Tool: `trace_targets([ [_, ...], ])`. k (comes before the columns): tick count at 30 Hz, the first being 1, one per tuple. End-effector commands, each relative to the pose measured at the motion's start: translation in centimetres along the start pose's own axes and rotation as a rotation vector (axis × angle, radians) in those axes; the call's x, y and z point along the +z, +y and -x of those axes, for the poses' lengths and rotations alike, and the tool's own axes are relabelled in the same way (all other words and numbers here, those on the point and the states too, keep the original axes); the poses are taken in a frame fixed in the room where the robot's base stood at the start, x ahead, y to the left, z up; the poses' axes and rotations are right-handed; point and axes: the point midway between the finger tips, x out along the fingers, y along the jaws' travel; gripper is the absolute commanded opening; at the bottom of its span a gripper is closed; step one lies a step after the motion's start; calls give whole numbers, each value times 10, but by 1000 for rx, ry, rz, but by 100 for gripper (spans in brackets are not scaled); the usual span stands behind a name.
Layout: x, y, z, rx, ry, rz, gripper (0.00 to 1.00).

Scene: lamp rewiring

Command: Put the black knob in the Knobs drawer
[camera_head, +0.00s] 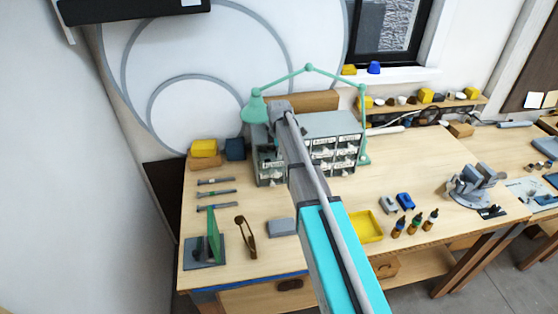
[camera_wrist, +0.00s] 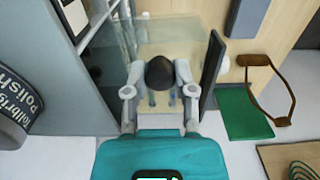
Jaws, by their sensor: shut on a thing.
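The black knob (camera_wrist: 160,72) is held between the fingertips of my gripper (camera_wrist: 160,84) in the wrist view. My gripper is shut on it, and the fingers stand on either side of it. In the head view my arm reaches over the bench to the grey drawer cabinet (camera_head: 335,124), and the fingers and knob are hidden there. The cabinet has several small labelled drawers, and my arm covers part of its front. The labels are too small to read, so I cannot tell which is the Knobs drawer. A dark upright panel (camera_wrist: 212,68) stands just right of the fingers.
A green jointed lamp (camera_head: 309,69) arches over the cabinet. Yellow and blue blocks (camera_head: 204,148) sit at its left. A yellow tray (camera_head: 367,227), small bottles (camera_head: 414,223) and a vise (camera_head: 474,185) are on the right. A labelled can (camera_wrist: 18,105) is at the wrist view's left edge.

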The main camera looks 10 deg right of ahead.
Motion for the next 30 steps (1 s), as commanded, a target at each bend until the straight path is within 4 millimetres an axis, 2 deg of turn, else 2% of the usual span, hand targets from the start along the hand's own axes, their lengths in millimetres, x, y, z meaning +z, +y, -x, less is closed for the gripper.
trace_targets([
  [5,-2,8,-12,0,0,0,5],
  [15,-2,7,-38,0,0,0,5],
  [30,-2,7,-40,0,0,0,5],
])
